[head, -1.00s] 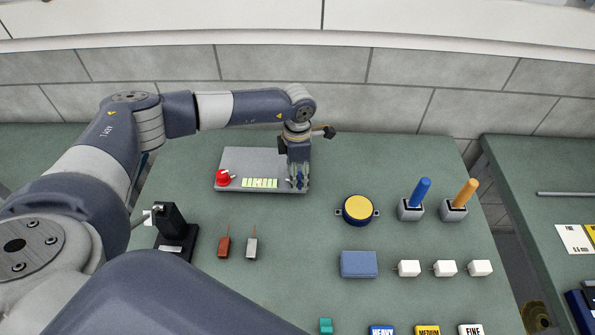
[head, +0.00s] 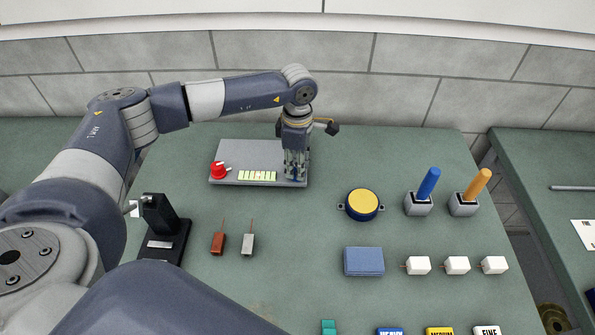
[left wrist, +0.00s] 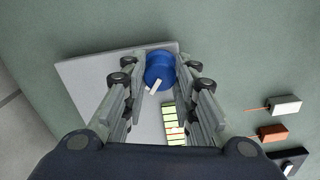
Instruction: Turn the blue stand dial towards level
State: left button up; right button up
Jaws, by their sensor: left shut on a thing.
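The blue stand dial (left wrist: 159,70) is a round blue knob with a white pointer mark, near the edge of a grey panel (left wrist: 88,82). In the left wrist view it sits between the tips of my left gripper (left wrist: 158,68), which is shut on it. In the wrist picture, the white mark slants down and to the left. In the head view my left gripper (head: 295,178) points down at the right end of the panel (head: 250,154) and mostly hides the dial. My right gripper is not in view.
A red dial (head: 220,170) and a row of yellow-green segments (head: 257,175) are on the panel. A yellow-topped round device (head: 362,204), a blue block (head: 363,261) and a black stand (head: 165,230) are on the green table. Clear table lies right of the panel.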

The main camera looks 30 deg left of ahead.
pick_arm(q)
jog(key=shift+r, duration=0.1)
jog(key=o, duration=1.1)
notch_tip(320, 180, up, 12)
dwell(0.5)
